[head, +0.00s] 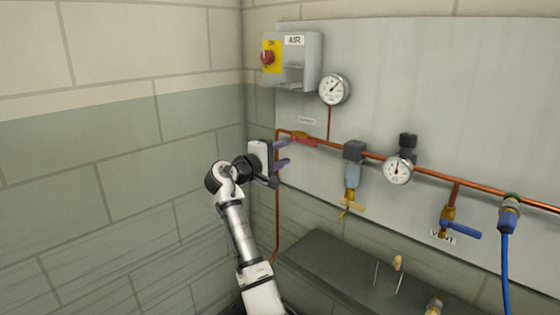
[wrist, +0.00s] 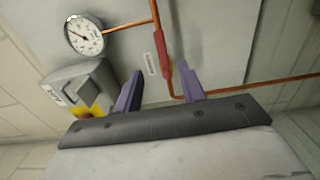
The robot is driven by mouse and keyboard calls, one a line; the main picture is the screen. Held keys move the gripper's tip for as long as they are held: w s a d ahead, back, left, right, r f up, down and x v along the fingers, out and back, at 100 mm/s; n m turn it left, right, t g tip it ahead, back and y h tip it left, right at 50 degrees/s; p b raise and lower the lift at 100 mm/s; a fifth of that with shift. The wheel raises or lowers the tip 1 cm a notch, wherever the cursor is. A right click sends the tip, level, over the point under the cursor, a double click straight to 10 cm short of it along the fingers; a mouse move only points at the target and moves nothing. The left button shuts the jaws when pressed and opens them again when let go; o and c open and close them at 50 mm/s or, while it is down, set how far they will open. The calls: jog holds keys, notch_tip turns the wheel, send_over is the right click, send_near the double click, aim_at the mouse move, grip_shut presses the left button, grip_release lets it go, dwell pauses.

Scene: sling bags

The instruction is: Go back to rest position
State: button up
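My gripper (head: 284,153) is at the left end of the copper pipe in the head view, close to the red-handled valve (head: 304,141). In the wrist view my gripper (wrist: 162,92) has two purple fingers standing well apart, with nothing held between them. The red valve handle (wrist: 161,52) shows beyond and between the fingertips in that view, lying along the vertical copper pipe. Whether a finger touches the handle or pipe I cannot tell.
A grey AIR box (head: 299,62) with a red button is above my gripper. A gauge (head: 333,89), a second gauge (head: 397,170), a blue-handled vent valve (head: 460,229) and a blue hose (head: 504,265) line the panel. A dark shelf (head: 330,262) is below. The left block wall (head: 100,150) is bare.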

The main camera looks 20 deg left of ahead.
jog(key=shift+s+a, duration=0.1)
jog(key=shift+s, duration=0.25)
